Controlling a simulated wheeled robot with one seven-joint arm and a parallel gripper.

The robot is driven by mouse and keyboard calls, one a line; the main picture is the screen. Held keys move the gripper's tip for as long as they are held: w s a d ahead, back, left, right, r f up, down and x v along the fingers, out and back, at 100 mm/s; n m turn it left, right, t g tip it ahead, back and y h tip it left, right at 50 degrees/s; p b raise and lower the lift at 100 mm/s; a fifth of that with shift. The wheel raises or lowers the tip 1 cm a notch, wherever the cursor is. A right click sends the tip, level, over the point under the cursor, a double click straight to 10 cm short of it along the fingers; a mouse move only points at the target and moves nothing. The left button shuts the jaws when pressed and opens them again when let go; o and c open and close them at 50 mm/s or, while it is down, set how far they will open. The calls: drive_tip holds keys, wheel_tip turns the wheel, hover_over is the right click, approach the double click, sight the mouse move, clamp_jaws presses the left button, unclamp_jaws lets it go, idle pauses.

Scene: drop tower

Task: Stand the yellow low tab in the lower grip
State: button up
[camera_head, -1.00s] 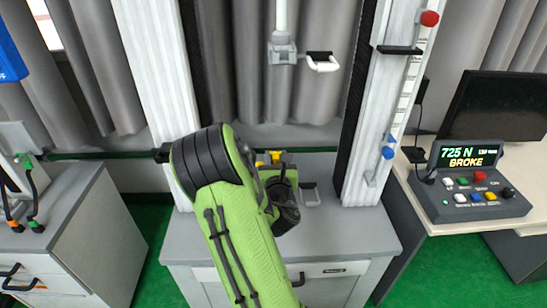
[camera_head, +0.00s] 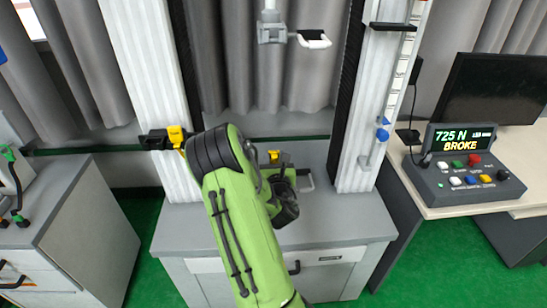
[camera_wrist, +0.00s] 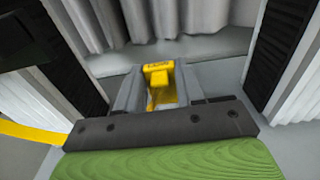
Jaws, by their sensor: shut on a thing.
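In the wrist view a yellow tab (camera_wrist: 157,76) stands upright between two grey jaw-like sides, ahead of the dark bar of my gripper (camera_wrist: 158,100). My gripper is shut on it. I cannot tell whether the grey sides are my fingers or the lower grip. In the head view my gripper (camera_head: 284,180) is low between the white columns, and yellow (camera_head: 274,155) shows just beyond it. The lower grip is mostly hidden by my arm; a grey, loop-like part (camera_head: 306,182) shows right of my gripper. I cannot tell whether the tab touches the grip.
A grey upper grip (camera_head: 271,30) hangs above, with a white-rimmed side piece (camera_head: 314,40). A black clamp with a yellow part (camera_head: 174,136) sits on the left column (camera_head: 145,60). The right column (camera_head: 365,100) is close by. A console (camera_head: 464,170) reads 725 N, BROKE.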

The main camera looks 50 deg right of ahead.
sight(274, 161)
drive_tip(key=shift+w+d+f, duration=0.4)
drive_tip(key=shift+d+f, duration=0.05)
drive_tip(key=shift+f, duration=0.15)
drive_tip(key=shift+w+d+f, duration=0.35)
drive_tip(key=shift+d+f, duration=0.1)
drive_tip(key=shift+f, duration=0.1)
wheel_tip(274, 161, down, 6)
drive_tip(key=b, duration=0.6)
drive_tip(key=shift+r, duration=0.2)
drive_tip(key=o, duration=1.1)
